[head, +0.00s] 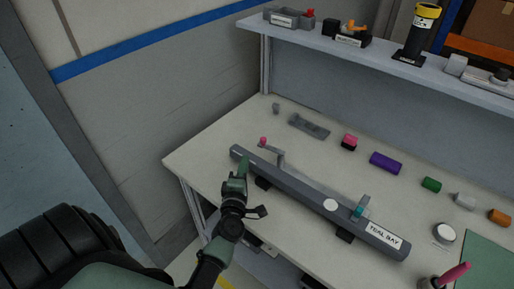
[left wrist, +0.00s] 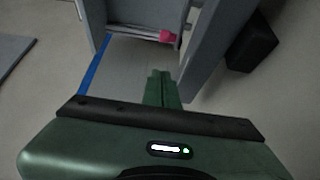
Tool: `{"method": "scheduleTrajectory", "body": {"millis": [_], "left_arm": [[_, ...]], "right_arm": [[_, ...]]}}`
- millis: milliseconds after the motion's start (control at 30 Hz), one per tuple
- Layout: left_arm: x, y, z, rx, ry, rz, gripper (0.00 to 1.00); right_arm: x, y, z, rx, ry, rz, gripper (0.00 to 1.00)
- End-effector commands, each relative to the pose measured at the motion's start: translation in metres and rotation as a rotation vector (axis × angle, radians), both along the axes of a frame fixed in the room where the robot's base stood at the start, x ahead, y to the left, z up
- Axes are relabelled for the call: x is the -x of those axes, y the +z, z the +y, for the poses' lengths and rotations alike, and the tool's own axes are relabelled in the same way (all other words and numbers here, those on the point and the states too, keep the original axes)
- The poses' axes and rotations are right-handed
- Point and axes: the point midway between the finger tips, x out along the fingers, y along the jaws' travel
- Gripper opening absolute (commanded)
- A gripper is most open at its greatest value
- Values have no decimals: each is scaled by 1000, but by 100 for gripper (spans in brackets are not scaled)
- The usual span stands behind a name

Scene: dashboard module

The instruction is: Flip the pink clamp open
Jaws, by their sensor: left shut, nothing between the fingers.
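The pink clamp shows as a pink knob (head: 263,141) on a grey lever. The lever joins an upright grey bracket near the left end of the long dark grey bar (head: 315,198). In the left wrist view the pink knob (left wrist: 168,37) lies beyond the fingertips, a little right of them, with a gap between. My left gripper (head: 243,165) is shut and empty at the front side of the bar's left end, just in front of the knob. Its green fingers (left wrist: 163,88) are together in the left wrist view. My right gripper is not in view.
The bar carries a teal-tipped clamp (head: 357,212) at its right. Behind it stand a grey tray (head: 309,126), a pink-and-black block (head: 349,142) and a purple cylinder (head: 385,163). A shelf (head: 350,52) runs above the back. The table (head: 207,150) is clear left of the bar.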

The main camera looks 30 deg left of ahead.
Motion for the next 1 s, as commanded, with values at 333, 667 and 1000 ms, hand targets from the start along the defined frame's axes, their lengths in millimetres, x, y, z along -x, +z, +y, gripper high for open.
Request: {"method": "scheduleTrajectory", "body": {"millis": [333,667,1000], "left_arm": [[-63,0,14,0,-1,-1,0],[-81,0,7,-2,-1,1,0],[-79,1,14,-3,9,1,0]], "right_arm": [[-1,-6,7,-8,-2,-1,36],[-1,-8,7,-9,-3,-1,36],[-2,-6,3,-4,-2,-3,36]]}}
